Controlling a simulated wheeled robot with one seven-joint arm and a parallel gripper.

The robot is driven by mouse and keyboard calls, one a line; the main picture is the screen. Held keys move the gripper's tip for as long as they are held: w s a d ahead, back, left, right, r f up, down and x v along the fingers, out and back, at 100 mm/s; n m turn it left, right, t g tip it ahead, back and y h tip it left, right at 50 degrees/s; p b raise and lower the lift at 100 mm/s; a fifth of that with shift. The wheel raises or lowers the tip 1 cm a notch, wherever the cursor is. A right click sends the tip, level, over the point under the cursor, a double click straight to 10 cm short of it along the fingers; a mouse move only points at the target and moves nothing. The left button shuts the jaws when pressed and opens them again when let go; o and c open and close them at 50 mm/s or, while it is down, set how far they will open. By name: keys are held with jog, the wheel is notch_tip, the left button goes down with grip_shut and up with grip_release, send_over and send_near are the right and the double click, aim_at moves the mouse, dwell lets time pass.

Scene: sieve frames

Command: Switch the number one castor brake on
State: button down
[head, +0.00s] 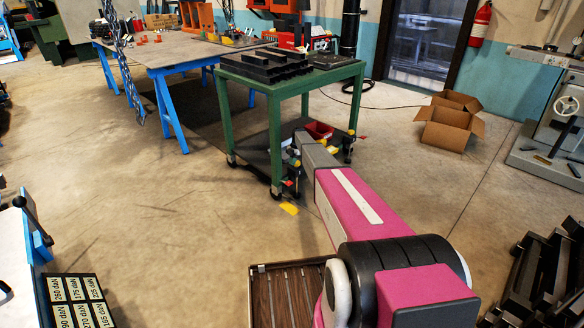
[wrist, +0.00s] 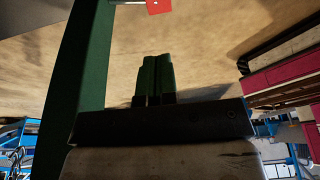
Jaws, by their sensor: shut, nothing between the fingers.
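The green trolley (head: 296,86) stands on castors in the middle of the head view. Its near castor (head: 276,191) is at the foot of the nearest leg, another castor (head: 231,161) is at the left and one (head: 348,157) at the right. I cannot read any castor number. A small red tab (head: 288,183) shows beside the near castor. In the wrist view my gripper (wrist: 153,60) has its fingers together and empty, beside a green leg (wrist: 82,65). A red plate (wrist: 158,6) lies beyond the fingertips, apart from them. Whether any brake is on cannot be told.
My arm reaches low towards the trolley's lower shelf, where a red bin (head: 319,130) and small yellow items sit. Cardboard boxes (head: 445,130) stand at the right.

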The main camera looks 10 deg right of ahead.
send_near(289, 183)
jog(key=x, duration=0.5)
jog(key=shift+s+a+f, duration=0.1)
jog(key=shift+s+a, duration=0.05)
jog(key=shift+a, duration=0.1)
jog(key=shift+f, duration=0.9)
jog(key=shift+s, duration=0.1)
